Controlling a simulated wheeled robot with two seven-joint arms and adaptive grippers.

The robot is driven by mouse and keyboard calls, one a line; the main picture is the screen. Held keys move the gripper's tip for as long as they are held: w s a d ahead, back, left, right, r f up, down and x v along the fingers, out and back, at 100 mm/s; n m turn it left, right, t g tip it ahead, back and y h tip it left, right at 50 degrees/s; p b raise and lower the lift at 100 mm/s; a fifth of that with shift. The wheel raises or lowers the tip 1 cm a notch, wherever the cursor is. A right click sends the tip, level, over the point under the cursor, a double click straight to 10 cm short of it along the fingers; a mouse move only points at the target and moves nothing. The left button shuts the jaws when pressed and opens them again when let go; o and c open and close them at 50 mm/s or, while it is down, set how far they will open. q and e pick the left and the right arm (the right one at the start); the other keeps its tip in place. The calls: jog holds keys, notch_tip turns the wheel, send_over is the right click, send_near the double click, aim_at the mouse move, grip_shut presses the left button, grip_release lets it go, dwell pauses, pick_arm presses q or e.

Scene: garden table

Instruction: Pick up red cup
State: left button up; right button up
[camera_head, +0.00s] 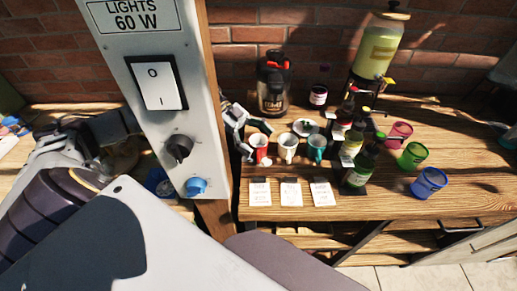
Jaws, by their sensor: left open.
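A small red mug (260,148) with a pale front stands upright at the left end of a short row on the wooden table (300,172). A white mug (287,146) and a teal mug (316,148) stand to its right. My left gripper (255,138) is open at the left and back side of the red mug, with its fingers close to it. I cannot tell whether they touch it. A red-pink tumbler (399,134) stands farther right. My right gripper is not in view.
Several dark bottles (358,168) stand right of the mugs. A coffee pot (273,85) and a drink dispenser (379,48) stand behind. A green tumbler (412,155) and a blue tumbler (429,182) are at right. White cards (291,194) lie in front. A switch post (160,85) blocks the left.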

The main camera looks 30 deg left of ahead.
pick_arm(q)
jog(key=shift+d+f, duration=0.1)
jog(key=shift+d, duration=0.1)
dwell(0.3)
jog(key=c, duration=1.2)
jog(key=shift+r, duration=0.2)
notch_tip(320, 180, up, 18)
jog(key=shift+f, duration=0.15)
dwell(0.4)
